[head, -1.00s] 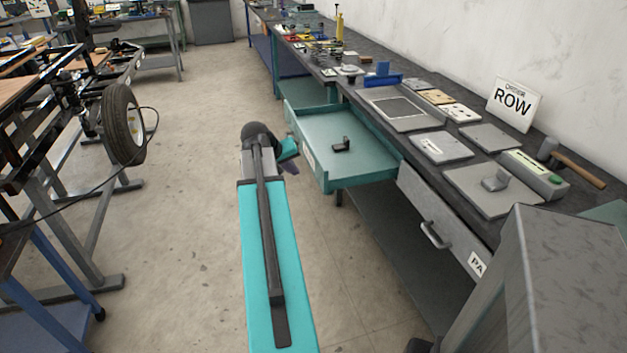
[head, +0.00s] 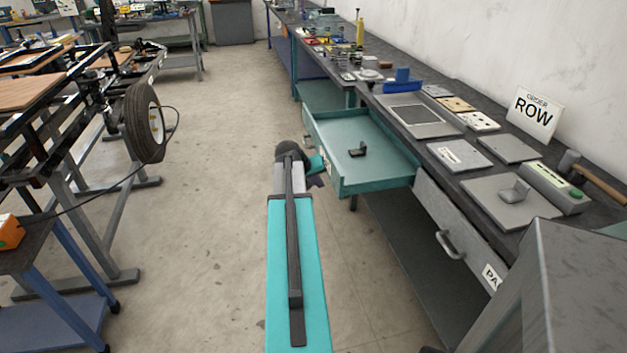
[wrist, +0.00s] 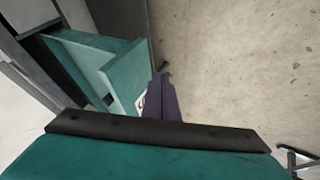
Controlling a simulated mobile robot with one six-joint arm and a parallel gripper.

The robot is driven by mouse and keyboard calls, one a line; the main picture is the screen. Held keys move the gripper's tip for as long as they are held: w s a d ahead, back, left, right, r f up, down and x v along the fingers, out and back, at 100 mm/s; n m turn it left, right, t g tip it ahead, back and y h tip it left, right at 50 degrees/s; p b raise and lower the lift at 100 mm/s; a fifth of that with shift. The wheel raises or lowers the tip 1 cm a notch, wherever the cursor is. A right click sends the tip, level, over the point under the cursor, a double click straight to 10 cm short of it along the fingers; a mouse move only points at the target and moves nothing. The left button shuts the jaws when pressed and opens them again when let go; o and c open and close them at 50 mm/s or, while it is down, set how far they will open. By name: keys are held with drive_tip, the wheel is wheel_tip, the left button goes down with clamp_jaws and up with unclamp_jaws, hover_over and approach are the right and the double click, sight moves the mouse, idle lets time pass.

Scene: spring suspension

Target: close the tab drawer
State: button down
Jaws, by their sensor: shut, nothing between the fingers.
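The teal drawer (head: 375,186) stands pulled out from under the grey workbench, with a small black part (head: 358,149) lying in it. I take this as the tab drawer; its front label is mostly hidden by my arm in the head view. My gripper (head: 317,177) is at the outer side of the drawer front, low beside it. In the wrist view my dark fingers (wrist: 161,98) are shut together and empty, next to the teal drawer front (wrist: 128,76) and its white label. I cannot tell whether they touch it.
A second, grey drawer (head: 435,215) with a bar handle is shut, to the right under the bench. The bench top (head: 445,135) holds trays, plates, a hammer and an order sign (head: 533,110). A wheeled frame with a tyre (head: 144,122) stands left. Open floor (head: 220,200) lies between.

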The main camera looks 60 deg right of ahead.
sight(336, 187)
drive_tip(key=shift+s+d+f+p, duration=0.3)
drive_tip(key=shift+s+d, duration=0.55)
drive_tip(key=shift+s+d+f+p, duration=0.25)
drive_tip(key=shift+s+d+f, duration=0.05)
drive_tip(key=shift+s+d, duration=0.55)
